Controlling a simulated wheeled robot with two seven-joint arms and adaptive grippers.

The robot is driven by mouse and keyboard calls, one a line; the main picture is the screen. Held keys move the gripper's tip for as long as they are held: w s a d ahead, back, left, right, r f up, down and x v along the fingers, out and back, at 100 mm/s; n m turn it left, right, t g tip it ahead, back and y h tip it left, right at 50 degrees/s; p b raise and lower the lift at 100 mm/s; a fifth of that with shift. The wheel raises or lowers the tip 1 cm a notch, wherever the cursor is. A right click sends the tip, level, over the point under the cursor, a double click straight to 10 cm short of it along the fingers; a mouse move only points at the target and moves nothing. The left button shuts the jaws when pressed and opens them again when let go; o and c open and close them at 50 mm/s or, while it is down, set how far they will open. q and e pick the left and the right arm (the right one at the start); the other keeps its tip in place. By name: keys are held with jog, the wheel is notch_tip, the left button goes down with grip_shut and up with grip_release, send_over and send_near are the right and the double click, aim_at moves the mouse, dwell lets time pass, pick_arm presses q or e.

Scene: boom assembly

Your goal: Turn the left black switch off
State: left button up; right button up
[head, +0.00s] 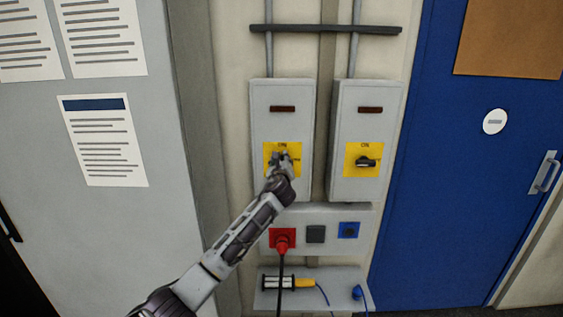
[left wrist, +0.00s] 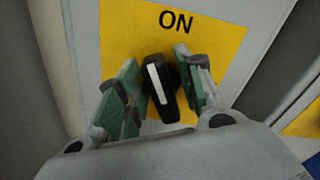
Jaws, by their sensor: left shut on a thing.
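The left black switch (left wrist: 161,90) is a knob with a white stripe on a yellow plate (left wrist: 226,45), with "ON" printed above it in the left wrist view. The stripe runs nearly upright there, leaning slightly left at its top. My left gripper (left wrist: 157,88) has its green-padded fingers on both sides of the knob and is shut on it. In the head view my left gripper (head: 281,159) covers most of this switch, on the left grey box (head: 283,92). My right gripper is not in view.
A right grey box (head: 369,92) carries a second black switch (head: 366,162), its handle roughly level. Below are a red plug (head: 282,240), a blue socket (head: 348,230) and a shelf with cables. A blue door (head: 460,170) stands to the right, a grey cabinet (head: 100,230) to the left.

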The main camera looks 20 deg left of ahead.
pick_arm(q)
jog(key=n, duration=0.2)
jog(key=shift+a+f+n, duration=0.1)
jog(key=shift+n, duration=0.2)
jog(key=n+b, duration=0.1)
jog(key=n, duration=0.2)
jog(key=shift+f+n, duration=0.15)
jog(key=shift+n, duration=0.15)
jog(key=n, duration=0.2)
jog(key=n+b, duration=0.1)
jog(key=n, duration=0.1)
jog(key=n+b, duration=0.1)
jog(key=n, duration=0.1)
jog(key=shift+a+f, duration=0.15)
jog(key=shift+f, duration=0.15)
jog(key=o, duration=0.6)
jog(key=shift+s, duration=0.1)
jog(key=shift+s, duration=0.15)
jog(key=shift+v, duration=5.8)
